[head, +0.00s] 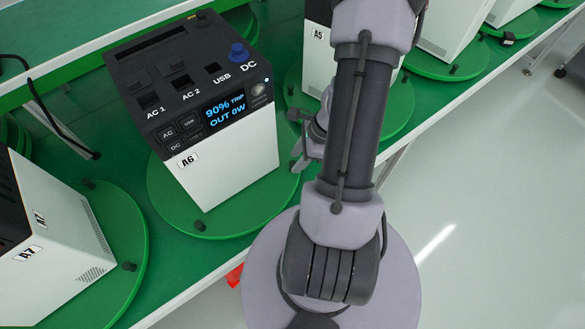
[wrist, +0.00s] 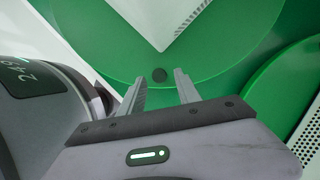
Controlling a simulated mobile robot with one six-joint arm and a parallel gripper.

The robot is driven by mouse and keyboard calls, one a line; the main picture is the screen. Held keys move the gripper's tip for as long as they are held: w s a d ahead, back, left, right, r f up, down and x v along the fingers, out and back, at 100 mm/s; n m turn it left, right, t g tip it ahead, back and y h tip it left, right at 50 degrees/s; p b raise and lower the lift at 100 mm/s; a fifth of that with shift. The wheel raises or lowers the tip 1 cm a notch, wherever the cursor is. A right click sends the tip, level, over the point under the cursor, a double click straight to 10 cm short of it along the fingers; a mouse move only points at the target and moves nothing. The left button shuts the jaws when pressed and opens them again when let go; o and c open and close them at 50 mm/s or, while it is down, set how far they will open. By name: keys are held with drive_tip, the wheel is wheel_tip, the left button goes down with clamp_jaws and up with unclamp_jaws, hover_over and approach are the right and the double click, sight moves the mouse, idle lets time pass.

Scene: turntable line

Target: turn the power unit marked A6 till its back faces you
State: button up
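The power unit A6 (head: 228,160) is a white box with a dark top, standing upright on a round green turntable (head: 215,227). Its lit display, buttons and A6 label face toward me, turned slightly right. A dark peg (head: 199,225) stands near the turntable's front rim. My gripper (head: 296,140) is at the turntable's right edge, partly hidden by my arm. In the wrist view my gripper (wrist: 159,84) is open, with a dark peg (wrist: 159,75) at the gap between its fingertips; contact cannot be told. A white corner of a unit (wrist: 165,22) shows beyond.
Unit A7 (head: 60,240) stands on its turntable at left, and unit A5 (head: 318,60) on another behind my arm. More units stand farther right along the green bench. A dark cable (head: 50,120) hangs at far left.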

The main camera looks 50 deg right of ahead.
sight(294, 163)
drive_tip(key=b+x, duration=0.1)
drive_tip(key=x, duration=0.2)
drive_tip(key=shift+a+f, duration=0.1)
clamp_jaws()
idle(1.4)
